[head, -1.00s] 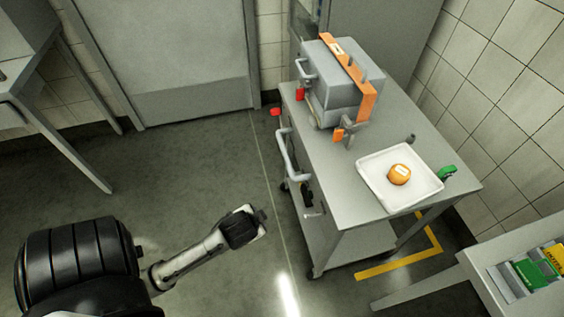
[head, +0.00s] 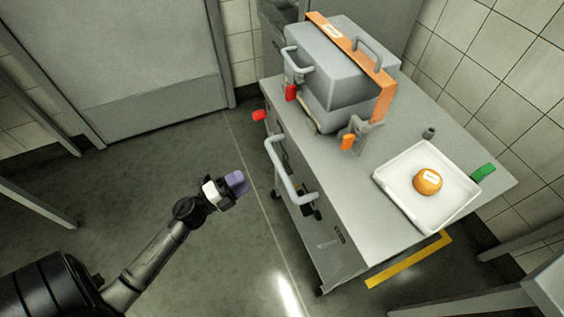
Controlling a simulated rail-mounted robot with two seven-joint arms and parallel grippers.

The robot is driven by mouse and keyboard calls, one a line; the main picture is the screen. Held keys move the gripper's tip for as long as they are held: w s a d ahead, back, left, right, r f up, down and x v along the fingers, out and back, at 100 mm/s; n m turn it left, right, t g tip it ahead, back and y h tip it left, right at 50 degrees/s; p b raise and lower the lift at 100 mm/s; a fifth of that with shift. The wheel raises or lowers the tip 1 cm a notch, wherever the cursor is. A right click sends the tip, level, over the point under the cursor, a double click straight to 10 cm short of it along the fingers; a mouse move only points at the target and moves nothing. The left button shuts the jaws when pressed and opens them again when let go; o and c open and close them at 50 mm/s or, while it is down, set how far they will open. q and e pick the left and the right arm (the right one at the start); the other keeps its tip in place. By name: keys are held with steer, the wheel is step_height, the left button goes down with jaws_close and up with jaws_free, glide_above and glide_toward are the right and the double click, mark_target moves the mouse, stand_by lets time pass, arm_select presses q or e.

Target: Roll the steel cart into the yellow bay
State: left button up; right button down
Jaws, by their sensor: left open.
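The steel cart (head: 345,190) stands right of centre in the head view, upright on the floor. Its grey push handle (head: 290,178) is on the side facing left. The yellow bay marking (head: 410,262) is on the floor beyond the cart's lower right; only one corner shows and the cart hides the rest. My left gripper (head: 236,184) is open and empty, left of the handle and apart from it. My right gripper is out of view.
On the cart are a grey case (head: 335,75) with an orange strap and a white tray (head: 405,207) holding an orange cheese wheel (head: 427,182). A tiled wall (head: 505,105) rises at right. A table (head: 550,285) stands lower right. Floor left of the cart is clear.

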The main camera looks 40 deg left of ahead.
mark_target(281, 172)
arm_select(q)
steer(key=w+d+r+m+h, duration=0.1)
steer(key=w+d, duration=0.1)
steer(key=w, duration=0.1)
steer(key=w+d+r+m+h+b, duration=0.1)
steer(key=w+d, duration=0.2)
steer(key=w+d+h+b, duration=0.1)
steer(key=w+d, duration=0.1)
steer(key=w, duration=0.1)
steer(key=shift+w+d+r+m+g+h, duration=0.2)
steer(key=shift+d+r+m+g+h, duration=0.1)
steer(key=shift+r+m, duration=0.1)
steer(key=shift+x, duration=1)
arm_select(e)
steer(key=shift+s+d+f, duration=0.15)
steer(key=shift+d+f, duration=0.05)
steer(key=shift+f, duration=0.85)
arm_select(q)
steer(key=shift+c, duration=0.4)
jaws_close()
